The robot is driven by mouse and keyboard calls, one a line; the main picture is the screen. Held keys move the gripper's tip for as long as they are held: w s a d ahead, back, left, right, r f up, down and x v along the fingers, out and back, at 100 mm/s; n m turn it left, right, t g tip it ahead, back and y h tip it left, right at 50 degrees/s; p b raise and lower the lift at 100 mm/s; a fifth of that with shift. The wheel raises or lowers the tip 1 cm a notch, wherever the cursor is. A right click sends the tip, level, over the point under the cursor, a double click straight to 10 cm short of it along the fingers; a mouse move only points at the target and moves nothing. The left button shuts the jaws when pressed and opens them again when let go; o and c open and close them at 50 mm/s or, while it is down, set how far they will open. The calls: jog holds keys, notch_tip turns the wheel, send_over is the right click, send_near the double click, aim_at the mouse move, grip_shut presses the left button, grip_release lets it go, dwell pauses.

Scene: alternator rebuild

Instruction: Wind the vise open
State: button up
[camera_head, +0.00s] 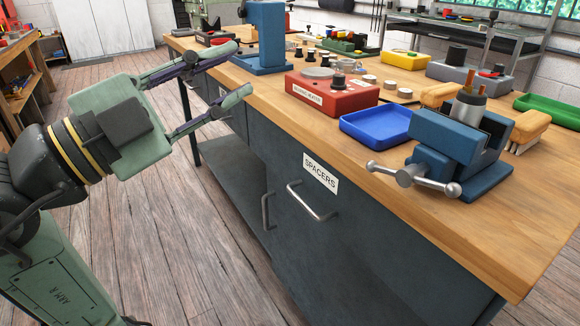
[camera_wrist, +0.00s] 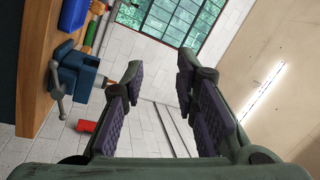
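The blue vise (camera_head: 446,141) stands at the near right edge of the workbench. Its steel handle bar (camera_head: 428,183), with ball ends, sticks out over the front edge. A metal cylinder (camera_head: 466,110) with copper-coloured prongs stands upright between the jaws; I cannot tell whether both jaws touch it. My gripper (camera_head: 240,68) is open and empty, in the air left of the bench, well apart from the vise. In the wrist view, the vise (camera_wrist: 76,76) and its handle bar (camera_wrist: 57,90) show at the left, outside my open fingers (camera_wrist: 160,66).
A blue tray (camera_head: 376,124) and a red box (camera_head: 333,94) sit left of the vise. Tan brushes (camera_head: 529,128) and a green tray (camera_head: 550,108) lie behind it. A cabinet handle (camera_head: 311,203) juts from the bench front. The floor (camera_head: 165,225) beside the bench is clear.

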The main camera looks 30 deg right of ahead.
aim_at(379, 170)
jog(key=s+d+f+m+g+y+b, duration=0.2)
jog(key=s+d+f+m+g+y, duration=0.3)
jog(key=s+f+g, duration=0.4)
jog(key=shift+m+t+h, duration=0.6)
jog(key=shift+t+h, duration=0.1)
jog(key=shift+t, duration=0.2)
jog(key=d, duration=0.3)
jog(key=d+f, duration=0.1)
jog(key=d, duration=0.2)
jog(key=d+f, duration=0.1)
jog(key=d, duration=0.1)
jog(key=shift+d, duration=0.4)
jog(key=shift+s+d+f, duration=0.15)
jog(key=shift+d, duration=0.4)
jog(key=shift+c, duration=0.4)
grip_shut()
